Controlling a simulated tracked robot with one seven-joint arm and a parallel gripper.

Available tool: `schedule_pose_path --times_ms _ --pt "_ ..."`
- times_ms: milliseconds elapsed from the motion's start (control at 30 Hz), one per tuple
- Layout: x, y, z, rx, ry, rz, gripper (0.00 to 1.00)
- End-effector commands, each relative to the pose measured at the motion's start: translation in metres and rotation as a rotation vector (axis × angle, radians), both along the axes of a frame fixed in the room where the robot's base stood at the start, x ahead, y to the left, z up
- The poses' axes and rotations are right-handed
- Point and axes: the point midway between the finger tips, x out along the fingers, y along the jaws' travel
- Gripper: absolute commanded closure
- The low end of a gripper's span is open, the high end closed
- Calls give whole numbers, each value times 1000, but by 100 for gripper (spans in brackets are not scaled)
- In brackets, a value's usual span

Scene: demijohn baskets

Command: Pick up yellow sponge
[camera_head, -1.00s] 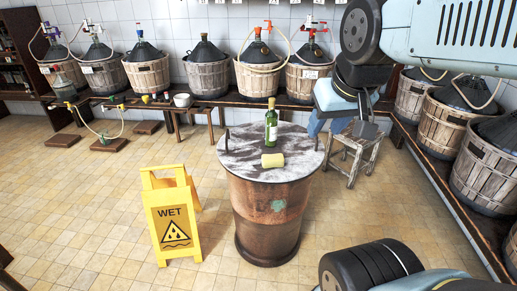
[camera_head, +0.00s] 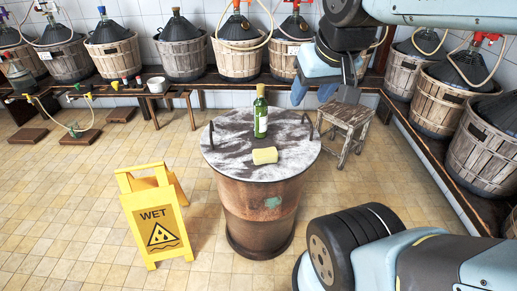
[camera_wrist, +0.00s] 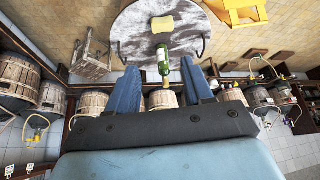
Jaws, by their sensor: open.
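The yellow sponge (camera_head: 265,155) lies on the round top of a metal drum (camera_head: 262,205), in front of a green bottle (camera_head: 260,112) standing upright on the same top. In the wrist view, which looks upside down, the sponge (camera_wrist: 162,24) is on the drum top (camera_wrist: 133,40), beyond the bottle (camera_wrist: 164,62). My gripper (camera_wrist: 165,78) shows there with its two blue fingers apart and nothing held between them. In the head view my gripper (camera_head: 315,95) is above and behind the drum on the right, apart from the sponge. Part of it is hidden by my arm.
A yellow wet-floor sign (camera_head: 155,220) stands left of the drum. A wooden stool (camera_head: 350,125) is behind it on the right. Benches with several demijohn baskets (camera_head: 183,50) line the back and right walls.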

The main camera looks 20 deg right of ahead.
Motion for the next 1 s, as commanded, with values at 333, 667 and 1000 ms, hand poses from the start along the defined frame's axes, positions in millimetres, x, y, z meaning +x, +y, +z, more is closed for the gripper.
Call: schedule_pose_path --times_ms 333,667,1000 --pt "52 -4 -12 132 87 -211 15" --pt "127 -4 -49 284 206 -566 13" --pt "198 -5 -112 375 311 -955 13"
